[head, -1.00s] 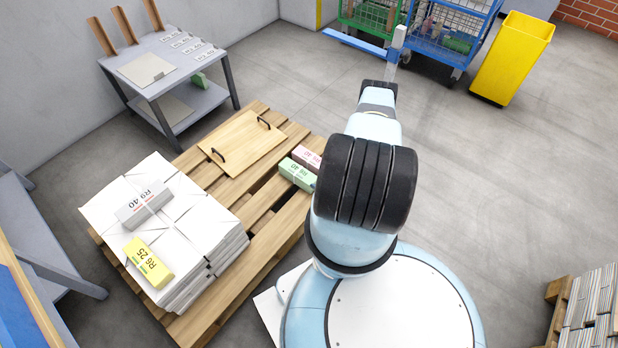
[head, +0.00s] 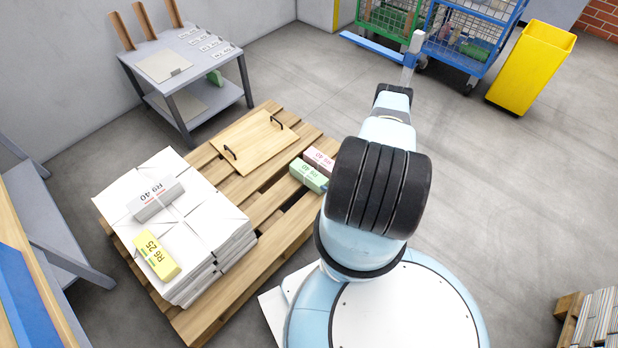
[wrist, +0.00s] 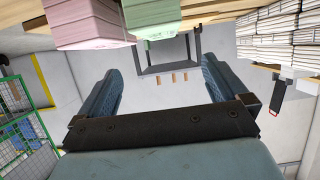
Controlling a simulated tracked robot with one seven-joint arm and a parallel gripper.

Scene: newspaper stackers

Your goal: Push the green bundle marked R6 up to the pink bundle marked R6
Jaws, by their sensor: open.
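The green bundle (head: 309,176) lies on the right part of the wooden pallet (head: 262,287), close to my arm. The pink bundle (head: 320,159) lies right behind it, side by side. Whether they touch or a thin gap remains, I cannot tell. Both carry upside-down labels with a 40; the rest is too small to read surely. In the wrist view the pink bundle (wrist: 88,22) and green bundle (wrist: 152,20) show at the top edge, next to each other. My gripper (wrist: 161,66) is open and empty there, its fingers apart from the bundles. In the head view my arm hides the fingers.
A handled wooden board (head: 253,142) lies behind the bundles on the pallet. White paper stacks (head: 215,222) at its left bear a grey bundle (head: 157,200) and a yellow bundle (head: 152,255). A grey table (head: 178,85), wire trolleys (head: 470,45) and a yellow bin (head: 530,62) stand behind.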

